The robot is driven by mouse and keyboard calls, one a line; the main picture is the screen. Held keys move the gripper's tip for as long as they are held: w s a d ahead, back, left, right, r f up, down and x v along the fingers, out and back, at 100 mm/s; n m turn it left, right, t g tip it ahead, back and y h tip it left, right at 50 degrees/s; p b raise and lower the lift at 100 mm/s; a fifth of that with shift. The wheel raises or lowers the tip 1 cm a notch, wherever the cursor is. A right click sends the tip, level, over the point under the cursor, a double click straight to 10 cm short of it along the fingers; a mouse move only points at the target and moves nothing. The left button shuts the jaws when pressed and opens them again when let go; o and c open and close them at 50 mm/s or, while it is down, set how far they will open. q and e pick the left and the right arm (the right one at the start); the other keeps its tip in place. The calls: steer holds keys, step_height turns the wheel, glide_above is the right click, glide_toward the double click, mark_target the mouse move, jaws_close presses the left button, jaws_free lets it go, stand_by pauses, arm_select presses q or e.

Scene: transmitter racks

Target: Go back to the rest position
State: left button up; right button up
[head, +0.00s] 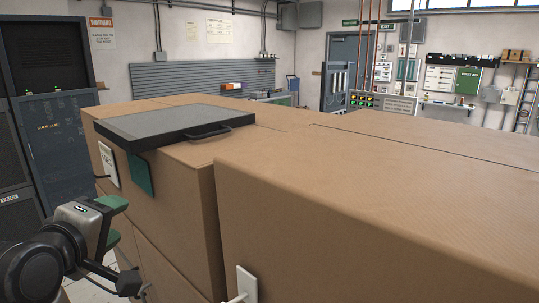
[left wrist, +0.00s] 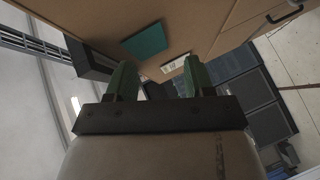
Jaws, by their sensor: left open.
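My left gripper (head: 119,219) is at the lower left of the head view, in front of the near side of the brown boxes. Its two green fingers are apart with nothing between them. In the left wrist view the open fingers (left wrist: 160,82) point toward the brown box side, with a gap between them. My right gripper is not in view.
Large brown boxes (head: 330,185) fill the middle and right. A flat black case with a grey top (head: 180,120) lies on them. A green panel (head: 141,174) and a white tag (head: 108,164) are on the box side. Dark cabinets (head: 60,145) stand at left.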

arm_select(q)
steer(key=s+d+f+m+g, duration=0.2)
steer(key=s+f+m+g, duration=0.15)
steer(key=f, duration=0.75)
steer(key=s+d+f+m+g, duration=0.1)
steer(key=s+f+m+g, duration=0.3)
steer(key=f, duration=0.8)
steer(key=s+d+f+m+g, duration=0.35)
steer(key=s+f+m, duration=0.45)
steer(key=s+f, duration=0.65)
step_height(320, 180, down, 29)
steer(key=g+b, duration=0.2)
steer(key=b, duration=0.3)
steer(key=s+a+f+b, duration=0.1)
steer(key=s+f+b, duration=0.1)
steer(key=s+f, duration=0.6)
steer(key=s+a+f+g+b, duration=0.1)
steer(key=s+a+f+b, duration=0.1)
steer(key=s+f, duration=0.7)
step_height(320, 180, down, 6)
steer(key=shift+f+m+y+b, duration=0.1)
steer(key=shift+m+y+b, duration=0.3)
steer(key=shift+b, duration=0.4)
steer(key=shift+s, duration=0.25)
steer(key=shift+c, duration=0.3)
